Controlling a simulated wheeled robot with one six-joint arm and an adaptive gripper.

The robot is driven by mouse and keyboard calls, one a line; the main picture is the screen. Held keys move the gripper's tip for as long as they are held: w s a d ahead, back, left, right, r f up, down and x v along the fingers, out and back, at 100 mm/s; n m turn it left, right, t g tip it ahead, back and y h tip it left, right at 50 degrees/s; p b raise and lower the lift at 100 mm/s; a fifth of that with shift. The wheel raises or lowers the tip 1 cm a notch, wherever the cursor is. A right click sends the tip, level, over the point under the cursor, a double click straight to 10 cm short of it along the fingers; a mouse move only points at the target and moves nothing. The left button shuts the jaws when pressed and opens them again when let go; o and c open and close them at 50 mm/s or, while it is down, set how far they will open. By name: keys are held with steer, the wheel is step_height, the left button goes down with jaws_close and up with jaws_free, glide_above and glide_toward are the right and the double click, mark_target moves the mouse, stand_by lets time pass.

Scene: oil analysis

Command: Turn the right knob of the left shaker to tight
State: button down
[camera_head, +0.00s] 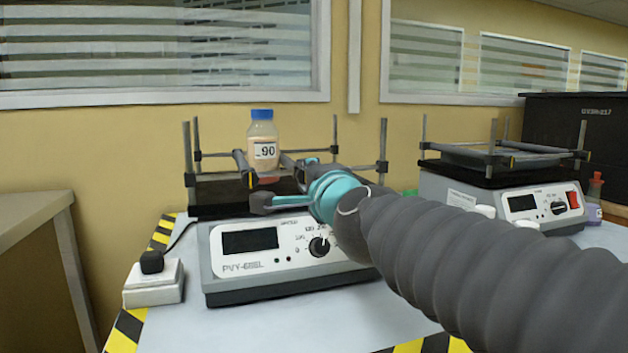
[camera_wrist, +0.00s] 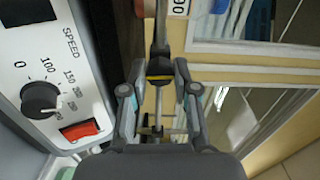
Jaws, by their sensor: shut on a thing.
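The left shaker (camera_head: 270,283) stands on the table, with a dark display and a speed dial (camera_head: 319,246) on its front. A bottle (camera_head: 263,133) with a blue cap and a label reading 90 stands upright between the clamp bars on its platform. The left knob (camera_head: 250,180) is in the open at the near end of its bar. My gripper (camera_head: 287,181) reaches over the shaker's right front. In the wrist view, my gripper (camera_wrist: 159,79) is closed around the black-and-yellow right knob (camera_wrist: 159,76) at the bar's end. In the head view, my gripper mostly hides this knob.
A second shaker (camera_head: 470,192) stands at the right, with a red switch (camera_head: 573,200). A power socket (camera_head: 153,285) with a black plug is left of the left shaker. White caps (camera_head: 484,211) show behind my arm. Corner posts (camera_head: 383,150) rise around the platform.

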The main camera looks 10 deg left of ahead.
steer(key=shift+m, duration=0.4)
steer(key=c, duration=0.9)
jaws_free()
steer(key=shift+v, duration=6)
steer(key=shift+s, duration=0.1)
